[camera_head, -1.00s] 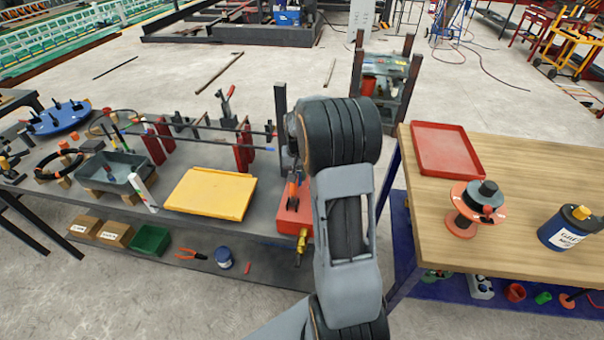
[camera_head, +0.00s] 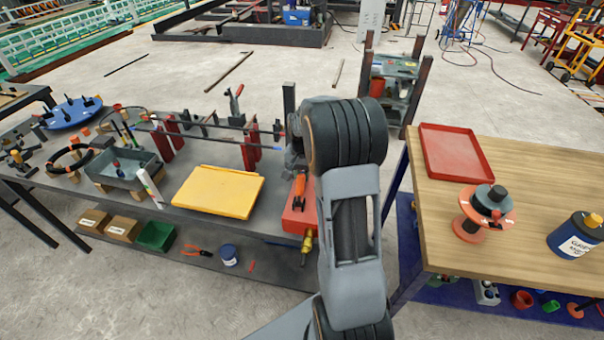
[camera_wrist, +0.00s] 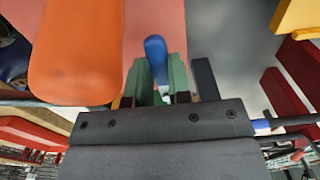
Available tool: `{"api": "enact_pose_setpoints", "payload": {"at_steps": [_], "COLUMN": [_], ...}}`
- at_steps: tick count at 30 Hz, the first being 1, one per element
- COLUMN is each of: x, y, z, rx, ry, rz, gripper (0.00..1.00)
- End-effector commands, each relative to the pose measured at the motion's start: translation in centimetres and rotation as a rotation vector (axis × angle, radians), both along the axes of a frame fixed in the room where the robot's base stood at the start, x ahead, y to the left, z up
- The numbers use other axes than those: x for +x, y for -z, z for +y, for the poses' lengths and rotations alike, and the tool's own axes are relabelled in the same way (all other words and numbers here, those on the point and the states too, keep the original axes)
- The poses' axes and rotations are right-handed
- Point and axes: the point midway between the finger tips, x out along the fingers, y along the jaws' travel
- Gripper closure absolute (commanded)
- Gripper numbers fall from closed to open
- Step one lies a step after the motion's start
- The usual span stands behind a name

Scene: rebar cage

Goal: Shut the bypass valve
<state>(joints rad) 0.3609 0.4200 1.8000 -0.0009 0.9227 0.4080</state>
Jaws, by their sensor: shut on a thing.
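A red box-shaped unit (camera_head: 296,221) stands at the right end of the grey bench, with an orange handle (camera_head: 300,189) on top and a brass fitting (camera_head: 307,242) at its front. In the wrist view the orange handle (camera_wrist: 76,50) looms large at the left, in front of the red surface (camera_wrist: 190,12). A small blue lever (camera_wrist: 155,48) stands between the green-tipped fingers of my gripper (camera_wrist: 160,76), which is shut on it. I take this to be the valve lever; the valve body is hidden. In the head view my arm hides the gripper and lever.
A yellow tray (camera_head: 217,192) lies left of the red unit. Red clamp posts (camera_head: 250,148) and thin bars stand behind it. A wooden table (camera_head: 545,190) with a red tray (camera_head: 452,152) is at the right. The floor behind the bench is fairly open.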

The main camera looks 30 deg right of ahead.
Motion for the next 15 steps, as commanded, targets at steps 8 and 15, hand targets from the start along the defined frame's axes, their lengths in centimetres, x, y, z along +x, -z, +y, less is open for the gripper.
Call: {"api": "enact_pose_setpoints", "payload": {"at_steps": [8, 15], "x": [0.04, 0.01], "y": [-0.05, -0.03], "z": [0.0, -0.03], "rx": [0.001, 0.0], "ry": [0.003, 0.002], "rz": [-0.002, -0.001], "gripper": [0.59, 0.55]}}
